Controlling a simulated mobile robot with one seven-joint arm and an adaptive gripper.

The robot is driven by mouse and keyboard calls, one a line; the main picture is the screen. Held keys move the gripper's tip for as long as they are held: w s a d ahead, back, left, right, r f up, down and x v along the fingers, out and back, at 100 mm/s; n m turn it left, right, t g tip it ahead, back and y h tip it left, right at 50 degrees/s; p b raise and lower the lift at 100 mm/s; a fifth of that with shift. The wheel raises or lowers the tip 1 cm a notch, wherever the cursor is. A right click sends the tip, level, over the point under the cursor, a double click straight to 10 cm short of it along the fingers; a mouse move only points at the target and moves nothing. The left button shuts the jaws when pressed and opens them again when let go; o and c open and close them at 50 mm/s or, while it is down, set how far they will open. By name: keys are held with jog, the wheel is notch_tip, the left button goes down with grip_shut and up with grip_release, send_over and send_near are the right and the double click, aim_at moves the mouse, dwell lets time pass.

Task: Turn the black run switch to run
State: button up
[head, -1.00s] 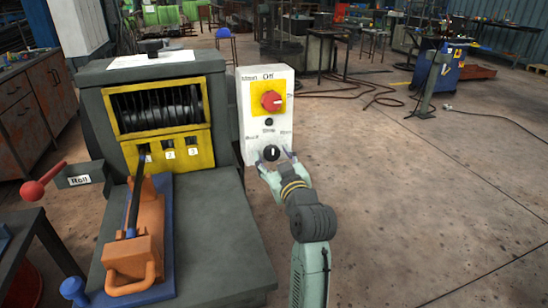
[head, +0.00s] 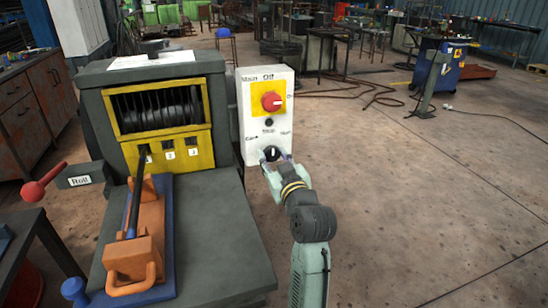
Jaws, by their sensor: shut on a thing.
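The black run switch (head: 271,153) is a round knob with a white pointer mark, low on the white control box (head: 251,133). Its pointer looks close to upright. Small labels sit above it on both sides, too small to read surely. My gripper (head: 274,157) is at the knob with a finger on each side, shut on it. The lower part of the knob is partly hidden by the gripper.
Left stands the drum machine (head: 157,107) with a yellow guard. A red-knobbed lever (head: 33,191) sticks out further left.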

jog(key=m+p, duration=0.3)
jog(key=m, duration=0.2)
jog(key=shift+a, duration=0.15)
jog(key=shift+m+p, duration=1.2)
jog(key=shift+m, duration=0.9)
jog(key=o, duration=1.1)
jog(key=shift+o, duration=0.2)
jog(key=shift+s, duration=0.1)
jog(key=v, duration=1.2)
